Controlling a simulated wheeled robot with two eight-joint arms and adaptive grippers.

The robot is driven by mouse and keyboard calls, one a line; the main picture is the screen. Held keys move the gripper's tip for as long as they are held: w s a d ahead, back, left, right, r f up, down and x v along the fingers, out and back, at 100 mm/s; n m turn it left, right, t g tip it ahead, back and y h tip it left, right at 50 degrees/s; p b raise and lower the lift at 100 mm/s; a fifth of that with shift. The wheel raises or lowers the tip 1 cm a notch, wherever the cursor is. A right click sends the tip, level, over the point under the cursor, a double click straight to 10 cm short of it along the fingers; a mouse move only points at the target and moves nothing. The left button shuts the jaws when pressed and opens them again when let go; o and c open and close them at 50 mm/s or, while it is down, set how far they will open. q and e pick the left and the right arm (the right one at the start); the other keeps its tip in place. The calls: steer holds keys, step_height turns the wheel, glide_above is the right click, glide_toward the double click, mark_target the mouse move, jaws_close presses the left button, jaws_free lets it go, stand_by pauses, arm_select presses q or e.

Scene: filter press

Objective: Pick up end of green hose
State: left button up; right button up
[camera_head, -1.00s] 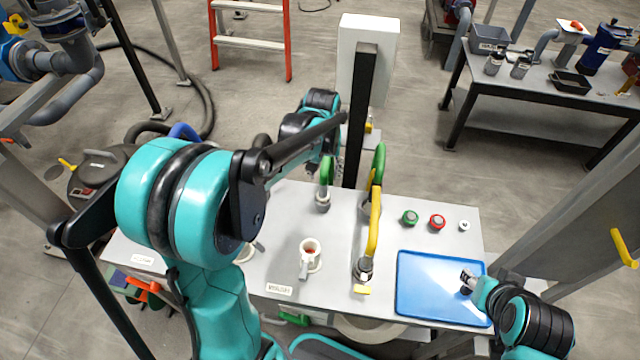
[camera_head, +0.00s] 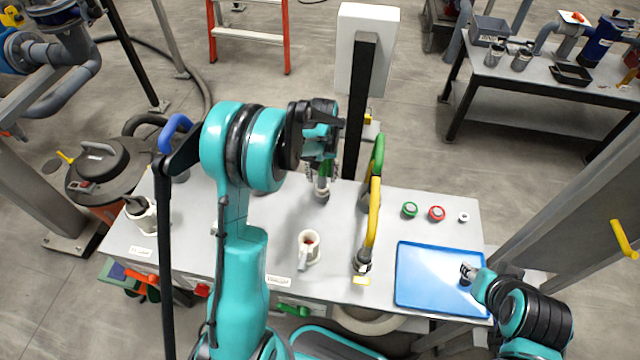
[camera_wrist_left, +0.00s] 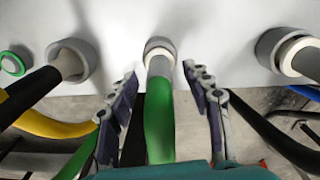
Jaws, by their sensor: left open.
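The green hose (camera_wrist_left: 158,125) ends in a pale collar set in a grey round socket (camera_wrist_left: 160,50) on the panel top. In the head view its end (camera_head: 322,184) shows just below my left gripper (camera_head: 326,166), partly hidden by it. In the left wrist view my left gripper (camera_wrist_left: 160,72) is open, with one finger on each side of the hose. Gaps show between the fingers and the hose. My right gripper (camera_head: 468,272) is over the blue tray (camera_head: 430,300); its jaws are too small to read.
A yellow hose (camera_head: 373,225) arches right of the green one, and a blue hose (camera_head: 175,128) stands at left. A white cup-like fitting (camera_head: 309,247) is on the panel (camera_head: 275,225). A dark post (camera_head: 357,110) rises behind. Green and red buttons (camera_head: 437,213) sit at right.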

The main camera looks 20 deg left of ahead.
arm_select(q)
steer(key=shift+f, duration=0.4)
steer(key=shift+r, duration=0.1)
jaws_close()
steer(key=shift+r, duration=0.15)
